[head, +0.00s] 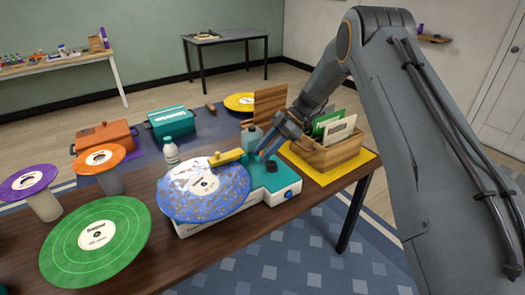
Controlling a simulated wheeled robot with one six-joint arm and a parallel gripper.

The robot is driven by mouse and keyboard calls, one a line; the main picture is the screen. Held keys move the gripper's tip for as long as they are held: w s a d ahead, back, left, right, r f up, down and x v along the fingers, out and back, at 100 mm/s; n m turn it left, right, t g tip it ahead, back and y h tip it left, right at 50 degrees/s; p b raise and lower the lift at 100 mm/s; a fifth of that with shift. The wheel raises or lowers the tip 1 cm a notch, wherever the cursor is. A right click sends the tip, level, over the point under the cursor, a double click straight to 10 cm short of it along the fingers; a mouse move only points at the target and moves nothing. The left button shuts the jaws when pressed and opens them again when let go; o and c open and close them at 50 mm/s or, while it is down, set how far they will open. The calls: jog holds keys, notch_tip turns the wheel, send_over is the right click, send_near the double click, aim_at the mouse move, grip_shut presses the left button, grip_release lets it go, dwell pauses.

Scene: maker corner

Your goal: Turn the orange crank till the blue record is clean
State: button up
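The blue record (190,207) lies flat on the white and teal cleaning machine (283,190), with pale and brownish dirt patches over much of its face. A yellow bar (227,157) reaches over the record's back edge. My gripper (264,152) is low over the back of the machine, right of the yellow bar. The fingers are small and partly hidden, so I cannot tell whether they are open or shut. I cannot clearly make out the orange crank; it may be hidden at my gripper.
A white bottle (171,152) stands behind the record. A wooden crate (330,155) of sleeves sits close right of my gripper. A green record (97,240) lies front left, with purple (29,179) and orange (101,158) records on stands. Orange (105,136) and teal (172,121) boxes stand behind.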

jog(key=shift+s+a+f, duration=0.1)
jog(key=shift+a+f, duration=0.05)
jog(key=shift+f, duration=0.05)
grip_shut()
